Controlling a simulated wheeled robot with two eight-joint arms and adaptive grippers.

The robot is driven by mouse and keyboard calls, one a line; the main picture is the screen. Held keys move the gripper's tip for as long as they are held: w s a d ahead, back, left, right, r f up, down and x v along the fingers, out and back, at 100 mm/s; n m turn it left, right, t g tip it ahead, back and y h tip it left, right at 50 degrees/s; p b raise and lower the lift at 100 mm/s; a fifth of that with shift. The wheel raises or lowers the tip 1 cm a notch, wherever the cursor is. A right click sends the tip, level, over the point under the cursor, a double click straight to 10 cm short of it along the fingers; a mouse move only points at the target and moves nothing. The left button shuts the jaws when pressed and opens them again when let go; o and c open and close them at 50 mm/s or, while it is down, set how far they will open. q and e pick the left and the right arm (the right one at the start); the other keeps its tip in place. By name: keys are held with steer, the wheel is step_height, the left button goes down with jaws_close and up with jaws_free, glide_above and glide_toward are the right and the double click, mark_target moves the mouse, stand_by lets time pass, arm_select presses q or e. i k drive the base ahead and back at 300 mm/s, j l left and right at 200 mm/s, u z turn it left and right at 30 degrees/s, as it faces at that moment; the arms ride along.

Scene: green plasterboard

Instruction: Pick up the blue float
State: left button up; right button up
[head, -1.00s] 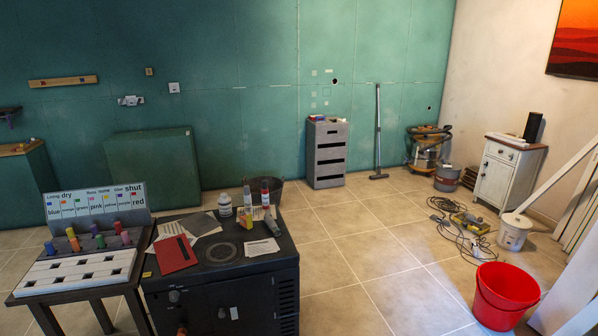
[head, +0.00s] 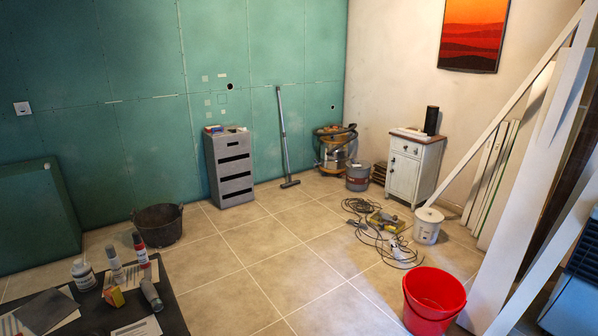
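I cannot make out a blue float in the head view. Small red, white and bluish items (head: 214,129) lie on top of the grey drawer unit (head: 232,170), too small to tell apart. Neither of my grippers shows in this view.
A dark bench top (head: 176,312) with bottles, a spray can (head: 151,294) and papers is at lower left. A red bucket (head: 432,303), tangled cable (head: 372,222) and white bucket (head: 427,226) stand on the floor at right. Boards (head: 520,190) lean at right. The middle tiled floor is clear.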

mark_target(221, 128)
steer(key=i, duration=2.35)
steer(key=i+l, duration=0.1)
steer(key=i, duration=0.6)
steer(key=i+u, duration=0.1)
steer(key=i, duration=0.6)
steer(key=i+l, duration=0.2)
steer(key=i, duration=0.55)
steer(key=i+l+u, duration=0.15)
steer(key=i+u, duration=0.25)
steer(key=i+l+u, duration=0.35)
steer(key=i, duration=0.2)
steer(key=i+l+u, duration=0.4)
